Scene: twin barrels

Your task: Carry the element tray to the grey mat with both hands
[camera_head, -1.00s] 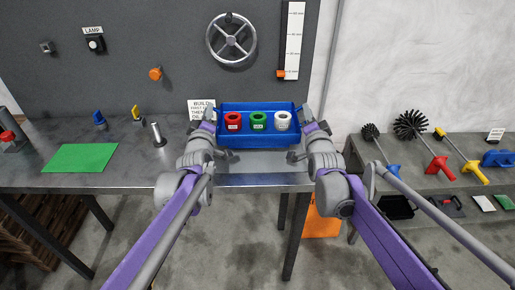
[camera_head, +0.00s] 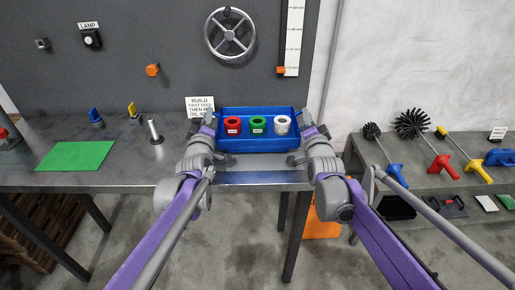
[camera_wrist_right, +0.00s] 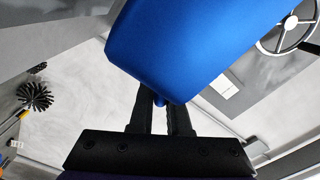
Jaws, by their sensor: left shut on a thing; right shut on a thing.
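The blue element tray (camera_head: 258,145) is level between my two grippers, over the metal workbench. A red element (camera_head: 233,125), a green element (camera_head: 258,125) and a white element (camera_head: 282,124) stand upright in it in a row. My left gripper (camera_head: 211,119) is shut on the tray's left end. My right gripper (camera_head: 306,118) is shut on its right end. In the right wrist view, the fingers (camera_wrist_right: 163,103) meet the blue tray (camera_wrist_right: 190,45). A paler grey patch (camera_head: 262,163) shows below the tray; I cannot tell whether it is the grey mat or a reflection.
A green mat (camera_head: 76,155), an upright metal post (camera_head: 154,131) and blue and yellow pieces are on the bench to the left. A sign (camera_head: 200,106) and handwheel (camera_head: 230,35) are behind the tray. Brushes (camera_head: 412,125) lie on the right-hand bench.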

